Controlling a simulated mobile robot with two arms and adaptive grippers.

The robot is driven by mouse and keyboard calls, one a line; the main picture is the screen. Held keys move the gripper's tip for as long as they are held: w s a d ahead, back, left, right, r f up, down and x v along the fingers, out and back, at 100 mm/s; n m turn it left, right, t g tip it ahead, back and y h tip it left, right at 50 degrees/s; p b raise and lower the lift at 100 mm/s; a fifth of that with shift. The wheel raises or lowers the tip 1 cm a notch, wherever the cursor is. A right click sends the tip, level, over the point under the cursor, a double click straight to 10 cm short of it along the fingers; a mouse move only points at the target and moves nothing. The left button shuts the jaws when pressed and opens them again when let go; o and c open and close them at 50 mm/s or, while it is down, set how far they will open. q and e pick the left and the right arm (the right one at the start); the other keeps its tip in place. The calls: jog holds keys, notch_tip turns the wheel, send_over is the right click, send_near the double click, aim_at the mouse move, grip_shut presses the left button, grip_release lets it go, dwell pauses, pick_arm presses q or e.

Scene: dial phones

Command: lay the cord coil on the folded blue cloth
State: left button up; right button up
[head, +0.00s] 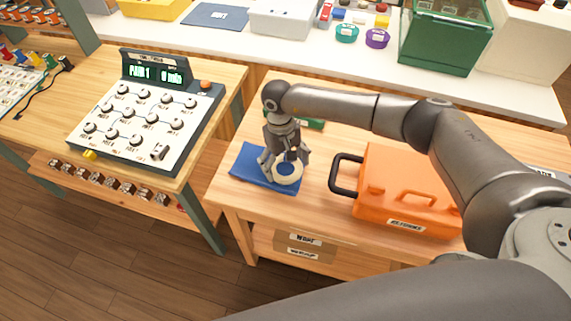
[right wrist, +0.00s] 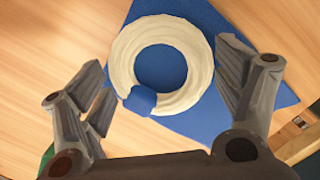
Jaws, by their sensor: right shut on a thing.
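The cord coil (head: 294,178) is a cream ring with a blue band. It also shows in the right wrist view (right wrist: 189,83), lying flat-on to the camera. The folded blue cloth (head: 250,167) is beneath it on the wooden table; it shows through the ring's hole and around it in the right wrist view (right wrist: 195,122). My left gripper is not in view.
An orange case (head: 400,190) with a black handle stands right of the cloth. A green object (head: 310,123) lies behind my right gripper. A control panel with dials (head: 135,120) is on the left table, across a gap. The table's front edge is close to the cloth.

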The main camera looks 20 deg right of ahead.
jog(key=shift+s+f, duration=0.15)
jog(key=shift+f, duration=0.1)
jog(key=o, duration=0.9)
jog(key=shift+f, duration=0.1)
jog(key=shift+c, duration=0.2)
jog(key=shift+r+p, duration=1)
jog(key=shift+p, duration=0.35)
jog(key=shift+w+r+b, duration=0.4)
jog(key=shift+r+b, duration=0.25)
jog(key=shift+b, duration=0.1)
notch_tip(320, 180, up, 10)
jog(key=w+b, duration=0.1)
jog(key=b, duration=0.1)
jog(key=shift+a, duration=0.15)
